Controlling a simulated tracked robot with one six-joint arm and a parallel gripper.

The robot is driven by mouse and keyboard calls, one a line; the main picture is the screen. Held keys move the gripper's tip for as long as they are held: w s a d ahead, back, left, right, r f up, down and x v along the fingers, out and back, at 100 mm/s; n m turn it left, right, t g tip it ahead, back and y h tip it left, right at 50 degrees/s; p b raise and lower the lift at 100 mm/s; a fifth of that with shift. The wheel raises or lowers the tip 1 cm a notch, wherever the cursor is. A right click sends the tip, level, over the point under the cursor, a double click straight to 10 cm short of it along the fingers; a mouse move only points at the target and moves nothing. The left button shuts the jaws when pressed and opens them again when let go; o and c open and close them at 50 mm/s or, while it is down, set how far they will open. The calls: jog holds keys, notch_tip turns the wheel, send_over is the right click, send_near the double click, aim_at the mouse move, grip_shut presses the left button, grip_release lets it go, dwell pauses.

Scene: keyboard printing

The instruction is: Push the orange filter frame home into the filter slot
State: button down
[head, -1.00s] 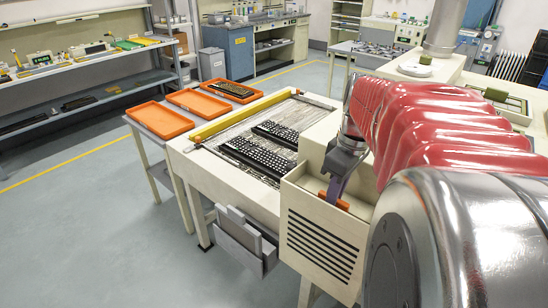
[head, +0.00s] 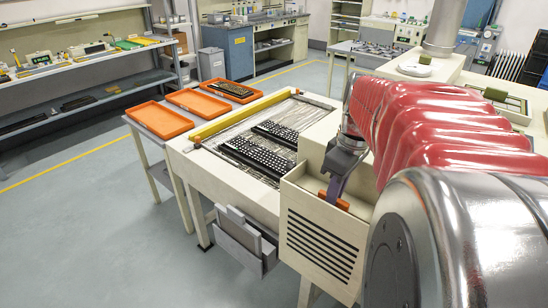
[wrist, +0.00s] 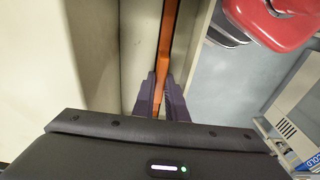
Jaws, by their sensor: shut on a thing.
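The orange filter frame (head: 333,200) shows as a short orange strip at the open top of the cream vented housing. In the wrist view the orange filter frame (wrist: 168,45) is a thin upright strip running away between pale walls. My gripper (wrist: 165,85) is shut on it, with one dark purple finger on each side. In the head view my gripper (head: 334,188) points down into the top of the housing (head: 320,240). The filter slot itself is hidden inside the housing, and I cannot tell how deep the frame sits.
The housing's pale walls stand close on both sides of my gripper. Beside it is the printing table with two black keyboards (head: 257,152) and a yellow bar (head: 240,115). Orange trays (head: 160,120) stand to the left. A grey bin (head: 240,240) hangs at the table's front.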

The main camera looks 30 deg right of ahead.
jog(key=c, duration=1.7)
grip_release()
jog(key=shift+s+r, duration=0.1)
jog(key=shift+r, duration=2.9)
jog(key=shift+r, duration=0.1)
jog(key=shift+r, duration=0.25)
jog(key=r, duration=0.4)
jog(key=s+r, duration=0.1)
jog(key=r, duration=0.8)
jog(key=shift+s+d, duration=0.25)
jog(key=shift+d, duration=0.05)
